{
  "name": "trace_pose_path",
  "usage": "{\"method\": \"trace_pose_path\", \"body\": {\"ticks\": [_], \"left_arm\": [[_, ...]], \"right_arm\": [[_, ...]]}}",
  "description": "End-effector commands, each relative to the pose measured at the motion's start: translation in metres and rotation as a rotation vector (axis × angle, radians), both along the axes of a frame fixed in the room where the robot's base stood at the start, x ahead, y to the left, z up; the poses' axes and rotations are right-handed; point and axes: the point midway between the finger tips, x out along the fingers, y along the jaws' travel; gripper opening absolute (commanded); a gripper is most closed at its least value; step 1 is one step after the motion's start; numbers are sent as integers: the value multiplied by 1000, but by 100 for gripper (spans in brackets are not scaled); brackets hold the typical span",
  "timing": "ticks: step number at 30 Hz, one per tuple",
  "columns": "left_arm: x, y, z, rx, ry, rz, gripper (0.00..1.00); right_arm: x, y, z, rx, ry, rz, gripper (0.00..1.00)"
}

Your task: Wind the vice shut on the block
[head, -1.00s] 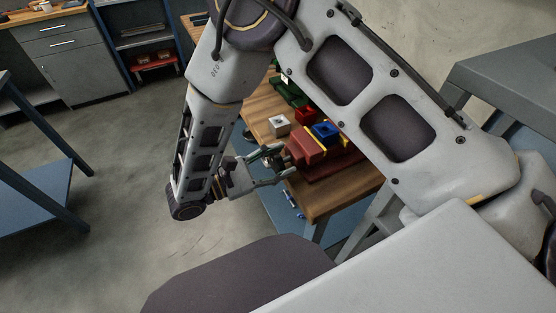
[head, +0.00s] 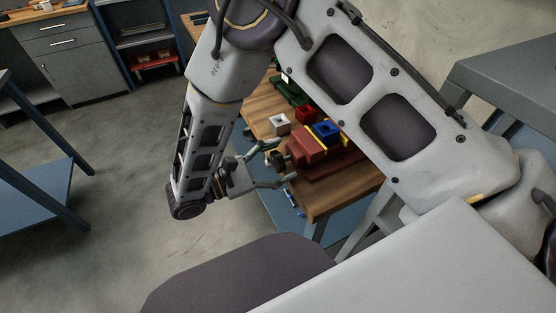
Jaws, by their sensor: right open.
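The red vice (head: 307,146) sits on the wooden top of the cart, near its left edge. A blue block (head: 326,130) with a dark square hole shows at the top of the vice, beside yellow strips; I cannot tell how tightly the jaws meet it. The vice's dark screw end (head: 279,161) faces my right gripper (head: 277,166). That gripper is open, its fingers spread on either side of the screw end; I cannot tell whether they touch it. My right arm hides the far right of the vice and cart. My left gripper is out of view.
A white block (head: 279,124) with a dark hole, a red block (head: 304,113) and a green object (head: 289,92) stand behind the vice on the wooden top (head: 334,200). Blue items lie on the lower shelf. A blue table (head: 35,195) stands left, with open floor between.

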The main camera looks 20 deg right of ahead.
Motion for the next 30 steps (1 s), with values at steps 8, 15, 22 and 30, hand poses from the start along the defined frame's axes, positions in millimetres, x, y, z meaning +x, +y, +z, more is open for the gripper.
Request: {"method": "trace_pose_path", "body": {"ticks": [8,15,22,30], "left_arm": [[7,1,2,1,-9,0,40],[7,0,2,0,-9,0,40],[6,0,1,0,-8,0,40],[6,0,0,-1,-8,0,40]], "right_arm": [[0,0,-1,1,0,0,69],[0,0,-1,1,13,0,69],[0,0,0,-2,73,-1,69],[1,0,0,-6,194,-1,69]]}}
